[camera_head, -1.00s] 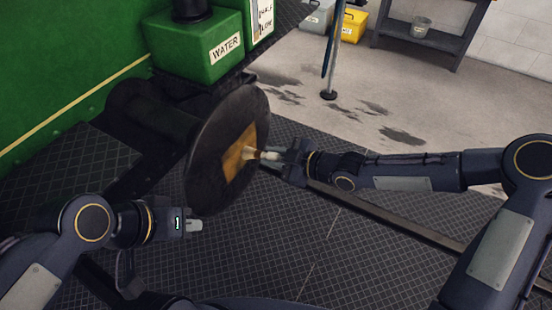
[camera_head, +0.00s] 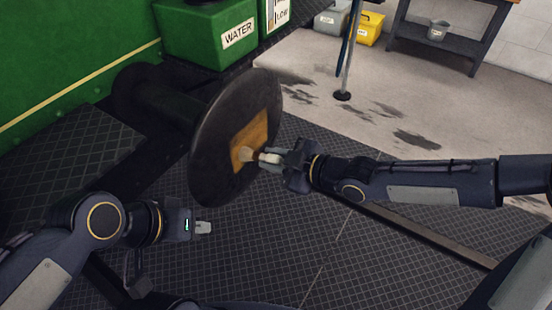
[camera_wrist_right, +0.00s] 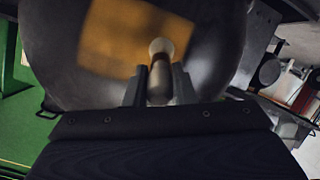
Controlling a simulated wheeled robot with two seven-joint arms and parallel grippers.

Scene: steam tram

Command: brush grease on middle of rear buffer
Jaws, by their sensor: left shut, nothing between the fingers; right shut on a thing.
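The rear buffer (camera_head: 212,150) is a dark round disc on a thick shank, facing right in the head view. A yellow-brown patch (camera_head: 262,130) covers the middle of its face; the patch (camera_wrist_right: 110,38) also fills the upper middle of the right wrist view. My right gripper (camera_head: 280,160) is shut on a small brush (camera_wrist_right: 160,75), whose pale bristle end (camera_head: 246,154) is at the patch's lower part, apparently touching it. My left gripper (camera_head: 203,228) is shut and empty, below the buffer and apart from it.
Green tram bodywork (camera_head: 60,60) and a green WATER box (camera_head: 205,35) stand behind the buffer. A pole (camera_head: 346,70), grey and yellow bins (camera_head: 370,28) and a workbench (camera_head: 450,45) are farther back. Open floor lies right of the buffer.

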